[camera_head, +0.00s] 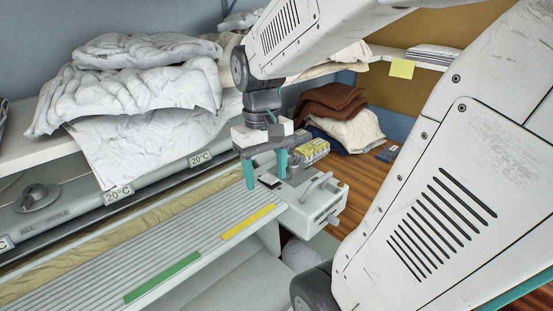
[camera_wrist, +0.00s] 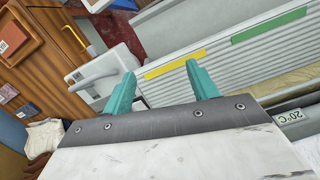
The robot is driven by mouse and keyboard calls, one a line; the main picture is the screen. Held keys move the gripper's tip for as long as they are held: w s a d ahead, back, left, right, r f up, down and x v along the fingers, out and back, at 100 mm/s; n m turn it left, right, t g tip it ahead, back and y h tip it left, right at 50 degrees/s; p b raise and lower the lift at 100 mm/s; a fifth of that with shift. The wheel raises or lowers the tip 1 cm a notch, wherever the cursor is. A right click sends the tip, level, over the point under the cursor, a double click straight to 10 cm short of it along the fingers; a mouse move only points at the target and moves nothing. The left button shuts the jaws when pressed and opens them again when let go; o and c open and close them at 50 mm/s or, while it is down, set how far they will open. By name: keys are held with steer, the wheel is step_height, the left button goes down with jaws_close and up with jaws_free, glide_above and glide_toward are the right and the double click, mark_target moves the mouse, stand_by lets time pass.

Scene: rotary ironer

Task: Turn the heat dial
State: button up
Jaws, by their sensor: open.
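A round grey dial (camera_head: 37,197) with a raised grip sits at the far left of the ironer's rail, beside lettering that seems to read "ALL MIDDLE". I cannot be sure that it is the heat dial. My gripper (camera_head: 266,172) points down, open and empty, at the ironer's right end, far from this dial. Its teal fingers stand apart over the inner edge of a pale end box (camera_head: 318,203) with a bar handle. In the wrist view the open fingers (camera_wrist: 162,90) show with the end box (camera_wrist: 108,66) beyond the left one. The round dial is not in the wrist view.
The ribbed ironer board (camera_head: 180,240) carries a yellow strip (camera_head: 248,222) and a green strip (camera_head: 162,278). "20°C" tags (camera_head: 201,158) line the rail. White linen (camera_head: 150,75) hangs above it. Folded brown cloth (camera_head: 330,102) lies behind the end box, on the wooden table (camera_head: 372,172).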

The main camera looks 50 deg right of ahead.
mark_target(292, 163)
steer(key=w+d+f+n, duration=0.1)
steer(key=w+d, duration=0.3)
steer(key=d, duration=0.4)
steer(key=w+d+f+n, duration=0.2)
steer(key=w+d+f, duration=0.1)
steer(key=d, duration=0.5)
steer(key=w+d+f+n+t, duration=0.1)
steer(key=w+d, duration=0.3)
steer(key=d, duration=0.4)
steer(key=shift+w+f, duration=0.2)
steer(key=shift+f, duration=0.25)
steer(key=shift+w+f, duration=0.2)
steer(key=shift+f, duration=0.25)
steer(key=shift+d+n, duration=0.1)
steer(key=shift+n, duration=0.4)
steer(key=shift+w+f+n, duration=0.1)
steer(key=shift+f+n, duration=0.15)
steer(key=shift+n, duration=0.05)
step_height(292, 163, down, 7)
steer(key=shift+f, duration=0.15)
steer(key=c, duration=1)
